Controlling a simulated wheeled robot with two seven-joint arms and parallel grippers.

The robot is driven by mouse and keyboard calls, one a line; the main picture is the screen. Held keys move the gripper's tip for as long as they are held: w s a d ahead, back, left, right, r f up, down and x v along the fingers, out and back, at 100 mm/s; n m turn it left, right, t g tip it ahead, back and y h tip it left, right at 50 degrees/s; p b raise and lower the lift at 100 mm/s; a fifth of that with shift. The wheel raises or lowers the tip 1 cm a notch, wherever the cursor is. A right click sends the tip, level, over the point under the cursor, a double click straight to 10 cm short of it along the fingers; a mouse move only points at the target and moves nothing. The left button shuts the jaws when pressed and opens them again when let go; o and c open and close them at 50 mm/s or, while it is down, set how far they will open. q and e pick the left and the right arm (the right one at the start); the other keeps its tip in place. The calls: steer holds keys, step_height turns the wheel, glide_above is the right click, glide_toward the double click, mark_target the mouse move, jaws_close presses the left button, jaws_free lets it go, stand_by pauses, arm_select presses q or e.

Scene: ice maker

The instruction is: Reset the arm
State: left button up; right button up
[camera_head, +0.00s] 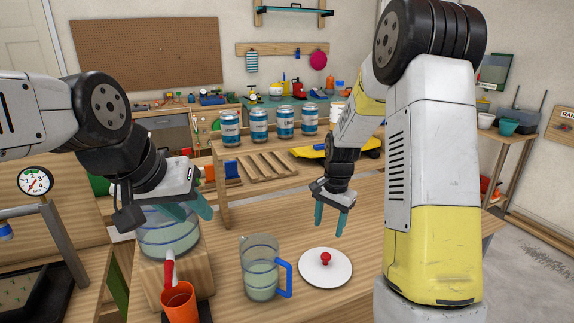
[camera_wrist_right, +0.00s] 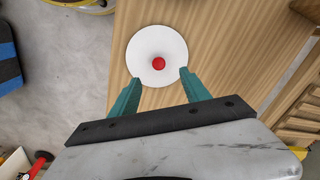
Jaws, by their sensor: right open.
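My right gripper (camera_head: 331,228) is open and empty above the table, a little behind a round white lid (camera_head: 340,273) with a red knob. In the right wrist view, the lid (camera_wrist_right: 150,43) lies just beyond the two spread teal fingers (camera_wrist_right: 157,82) and its red knob is centred between them. My left gripper (camera_head: 195,214) is at the large glass container (camera_head: 165,240) on a wooden block; its two teal fingers look apart, with nothing visible between them. The gripper hides part of that container's top.
A clear pitcher (camera_head: 259,275) with a blue handle stands on the table left of the lid. An orange cup (camera_head: 178,301) with a red handle is at the front left. Several cans (camera_head: 259,125) stand on a rear shelf. A pressure gauge (camera_head: 35,182) is at far left.

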steer(key=s+r+n+t+y, duration=0.1)
steer(key=s+r+n, duration=0.1)
steer(key=s+r, duration=0.35)
steer(key=s+r+n+t, duration=0.2)
steer(key=s+r, duration=0.1)
steer(key=r, duration=0.6)
steer(key=s+a+r+n+t, duration=0.1)
steer(key=s+r+n, duration=0.1)
steer(key=s, duration=0.5)
steer(key=s+r+n+t, duration=0.1)
steer(key=s+r+n, duration=0.1)
steer(key=s+r, duration=0.3)
steer(key=shift+s+a+n+y, duration=0.3)
steer(key=shift+s+a+n, duration=0.1)
steer(key=shift+s, duration=0.7)
